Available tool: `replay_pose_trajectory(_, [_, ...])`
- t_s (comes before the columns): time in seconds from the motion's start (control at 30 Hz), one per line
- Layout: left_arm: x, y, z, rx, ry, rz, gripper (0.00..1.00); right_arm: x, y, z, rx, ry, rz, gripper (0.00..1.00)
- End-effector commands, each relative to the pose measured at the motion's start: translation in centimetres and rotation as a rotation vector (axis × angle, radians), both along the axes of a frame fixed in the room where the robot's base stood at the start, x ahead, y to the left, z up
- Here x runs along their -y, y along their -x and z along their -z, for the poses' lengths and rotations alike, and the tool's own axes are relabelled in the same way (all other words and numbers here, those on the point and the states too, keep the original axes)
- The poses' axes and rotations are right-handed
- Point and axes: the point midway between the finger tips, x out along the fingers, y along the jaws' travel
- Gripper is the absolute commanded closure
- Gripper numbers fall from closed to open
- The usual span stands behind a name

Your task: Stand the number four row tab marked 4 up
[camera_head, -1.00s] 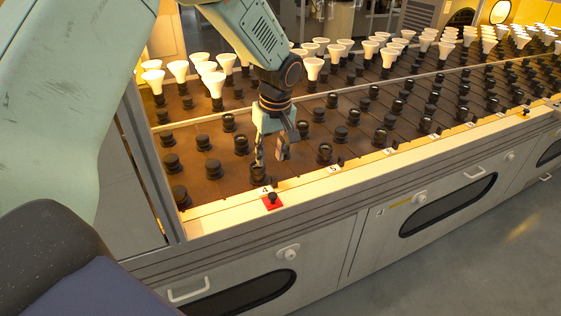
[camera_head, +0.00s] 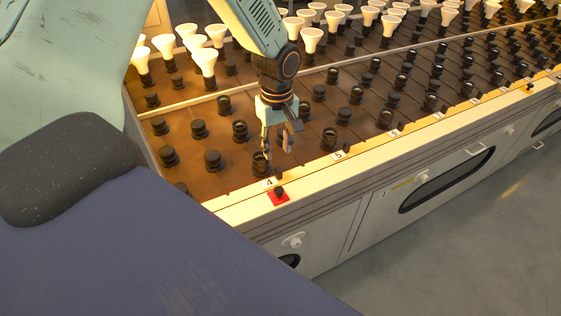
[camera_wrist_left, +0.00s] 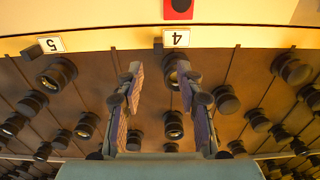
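The white label marked 4 (camera_head: 268,183) lies on the pale front ledge of the rack. In the left wrist view the label (camera_wrist_left: 176,38) appears upside down. A small dark tab (camera_head: 279,174) sits beside it at the ledge's inner edge. It also shows in the left wrist view (camera_wrist_left: 158,48); whether it lies flat or stands I cannot tell. My left gripper (camera_head: 276,150) is open and empty, pointing down above the front sockets just behind label 4. Its fingers (camera_wrist_left: 160,82) are spread apart, with the dark tab beyond their tips. My right gripper is out of view.
A red square with a black knob (camera_head: 278,196) is on the ledge in front of label 4. Label 5 (camera_head: 338,156) is farther right. Black sockets (camera_head: 240,130) fill the rack behind. White bulbs (camera_head: 205,62) stand in the back rows.

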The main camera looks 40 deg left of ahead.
Motion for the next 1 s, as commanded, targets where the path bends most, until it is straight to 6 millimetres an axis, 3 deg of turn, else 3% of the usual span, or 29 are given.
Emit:
replay_pose_trajectory(0.5, [0.3, 0.1, 6.9, 0.004, 0.000, -0.004, 0.63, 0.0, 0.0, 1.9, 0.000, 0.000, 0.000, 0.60])
replay_pose_trajectory(0.9, [0.2, -0.1, 7.7, 0.007, -0.001, -0.002, 0.63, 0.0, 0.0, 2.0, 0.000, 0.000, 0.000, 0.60])
replay_pose_trajectory(1.0, [0.1, -0.1, 7.7, 0.007, 0.000, -0.002, 0.71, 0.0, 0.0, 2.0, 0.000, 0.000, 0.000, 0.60])
